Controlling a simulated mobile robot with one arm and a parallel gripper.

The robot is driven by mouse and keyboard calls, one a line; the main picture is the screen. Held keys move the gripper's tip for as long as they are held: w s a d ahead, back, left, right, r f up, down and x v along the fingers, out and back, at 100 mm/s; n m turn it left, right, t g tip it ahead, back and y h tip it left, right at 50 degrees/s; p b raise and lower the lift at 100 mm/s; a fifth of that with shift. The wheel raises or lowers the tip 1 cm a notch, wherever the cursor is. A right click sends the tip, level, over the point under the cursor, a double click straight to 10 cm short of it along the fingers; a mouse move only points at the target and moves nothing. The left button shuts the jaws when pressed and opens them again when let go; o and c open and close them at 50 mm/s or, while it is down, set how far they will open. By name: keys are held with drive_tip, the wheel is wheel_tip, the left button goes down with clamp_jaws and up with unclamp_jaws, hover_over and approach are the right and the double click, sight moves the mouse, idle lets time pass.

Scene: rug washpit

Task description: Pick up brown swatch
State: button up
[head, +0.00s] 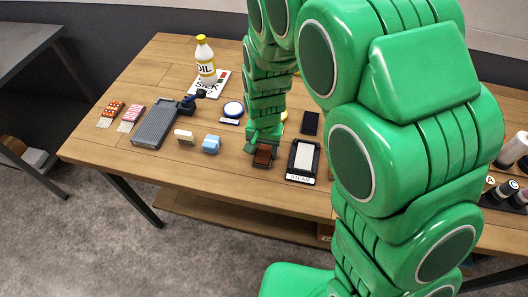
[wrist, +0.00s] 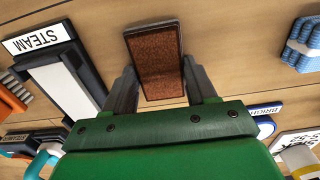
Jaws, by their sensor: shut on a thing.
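The brown swatch (wrist: 157,62) is a small rectangular pad with a dark edge and a rough brown face. In the wrist view it sits between the two fingers of my gripper (wrist: 158,84), which are shut on its sides. In the head view the brown swatch (head: 262,157) shows at the tip of my green arm, near the table's front edge. My gripper (head: 263,146) is just above it there, partly hidden by my arm. I cannot tell whether the swatch touches the table.
A black tray labelled STEAM (head: 303,161) stands close on the right. A blue block (head: 211,144) and a cream brush (head: 184,137) lie to the left, with a grey board (head: 156,125) beyond them. Bare wood lies in front.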

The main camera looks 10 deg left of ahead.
sight(264, 151)
drive_tip(key=shift+r, duration=0.55)
wheel_tip(264, 151, up, 2)
drive_tip(key=shift+r, duration=0.15)
drive_tip(key=s+d+r, duration=0.7)
drive_tip(key=s+r, duration=0.2)
drive_tip(key=s, duration=0.3)
drive_tip(key=shift+r, duration=0.3)
